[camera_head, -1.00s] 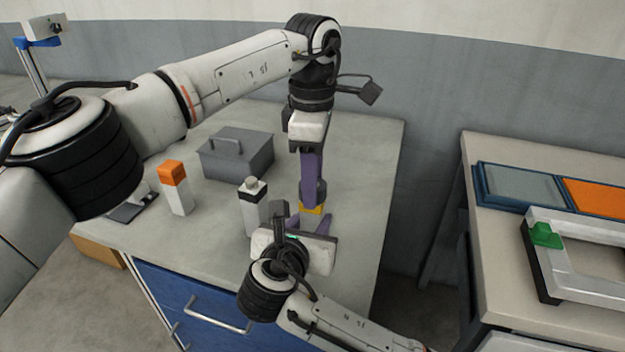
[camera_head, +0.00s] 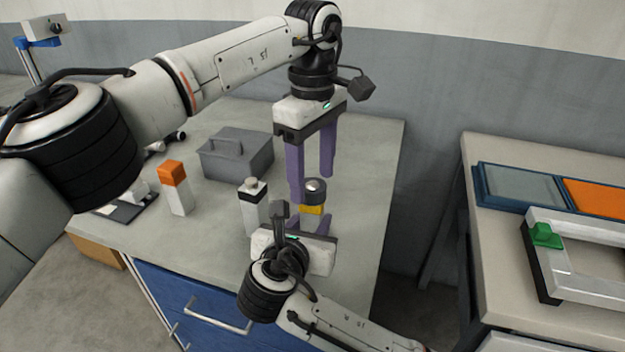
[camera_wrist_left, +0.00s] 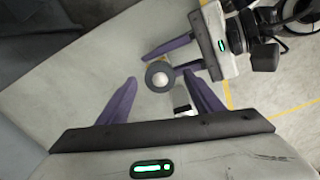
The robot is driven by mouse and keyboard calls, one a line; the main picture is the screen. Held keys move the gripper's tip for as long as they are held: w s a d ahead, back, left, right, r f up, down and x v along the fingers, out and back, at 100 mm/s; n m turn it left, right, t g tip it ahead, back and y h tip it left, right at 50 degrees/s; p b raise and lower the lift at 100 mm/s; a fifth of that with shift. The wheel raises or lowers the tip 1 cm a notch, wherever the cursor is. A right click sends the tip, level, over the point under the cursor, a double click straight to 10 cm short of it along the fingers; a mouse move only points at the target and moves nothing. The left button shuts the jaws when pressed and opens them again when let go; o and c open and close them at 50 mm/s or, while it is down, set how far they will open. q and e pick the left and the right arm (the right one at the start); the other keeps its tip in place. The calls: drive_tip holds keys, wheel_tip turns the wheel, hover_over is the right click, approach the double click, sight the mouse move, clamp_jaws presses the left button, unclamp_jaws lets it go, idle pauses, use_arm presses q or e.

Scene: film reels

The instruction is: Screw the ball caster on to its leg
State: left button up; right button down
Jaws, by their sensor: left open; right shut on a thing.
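The ball caster (camera_head: 313,196) is a dark round cup with a shiny ball on top. It sits on the upper end of the leg (camera_head: 311,210), whose yellow band shows just below it; the rest of the leg is mostly hidden. My right gripper (camera_head: 311,228) is shut on the leg and holds it upright. My left gripper (camera_head: 311,188) is open and empty, pointing down over the caster with its purple fingers spread apart. In the left wrist view the caster (camera_wrist_left: 159,76) lies between and slightly beyond the left fingertips, beside the right gripper's fingers.
An orange-topped white block (camera_head: 175,188) and a grey lidded box (camera_head: 236,154) are farther left on the table. A second table (camera_head: 480,240) with blue-framed trays stands right, across a gap.

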use_arm(q)
wheel_tip(320, 180, up, 6)
drive_tip(key=shift+f, duration=0.15)
use_arm(e)
drive_tip(key=c, duration=1.2)
unclamp_jaws()
use_arm(q)
drive_tip(key=shift+r, duration=0.25)
use_arm(e)
drive_tip(key=v, duration=1)
drive_tip(key=shift+r, duration=0.15)
drive_tip(key=shift+s, duration=0.15)
